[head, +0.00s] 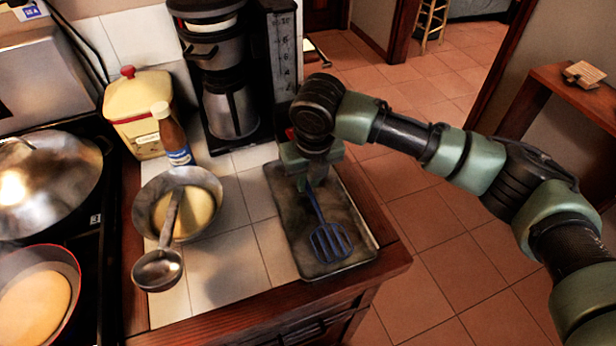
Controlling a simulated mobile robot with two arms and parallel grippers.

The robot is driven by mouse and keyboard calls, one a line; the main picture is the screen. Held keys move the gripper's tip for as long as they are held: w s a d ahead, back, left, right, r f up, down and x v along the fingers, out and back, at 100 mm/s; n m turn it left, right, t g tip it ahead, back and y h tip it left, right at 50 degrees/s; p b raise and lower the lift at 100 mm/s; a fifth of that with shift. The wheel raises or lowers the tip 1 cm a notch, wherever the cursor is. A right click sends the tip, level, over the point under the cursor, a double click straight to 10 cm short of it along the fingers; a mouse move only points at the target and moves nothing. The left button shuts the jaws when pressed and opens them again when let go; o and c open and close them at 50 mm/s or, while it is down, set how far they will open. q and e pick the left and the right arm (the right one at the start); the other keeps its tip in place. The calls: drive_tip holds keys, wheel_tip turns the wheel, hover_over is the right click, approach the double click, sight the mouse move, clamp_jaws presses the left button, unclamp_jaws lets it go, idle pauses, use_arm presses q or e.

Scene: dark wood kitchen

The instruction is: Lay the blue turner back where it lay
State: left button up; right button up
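The blue turner (330,242) is over the dark rectangular tray (352,262) at the counter's right end. Its slotted head points toward the front of the tray and its handle runs back up to my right gripper (312,177). My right gripper points down over the back part of the tray, at the handle's far end. Its fingers are mostly hidden by its own body, so I cannot tell whether they are closed on the handle. I cannot tell whether the turner's head touches the tray. My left gripper is not in view.
A metal bowl (207,183) with a ladle (160,268) stands left of the tray. Behind are a coffee maker (226,70), a bottle (172,135) and a yellow canister (132,108). Pans sit on the stove at left. Tiles between bowl and tray are clear.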

drive_tip(key=o, duration=0.5)
wheel_tip(320, 180, up, 8)
drive_tip(key=s, duration=0.1)
drive_tip(key=shift+s+d+f+b, duration=0.2)
drive_tip(key=shift+d+b, duration=0.1)
drive_tip(key=shift+b, duration=0.1)
drive_tip(key=shift+f, duration=0.1)
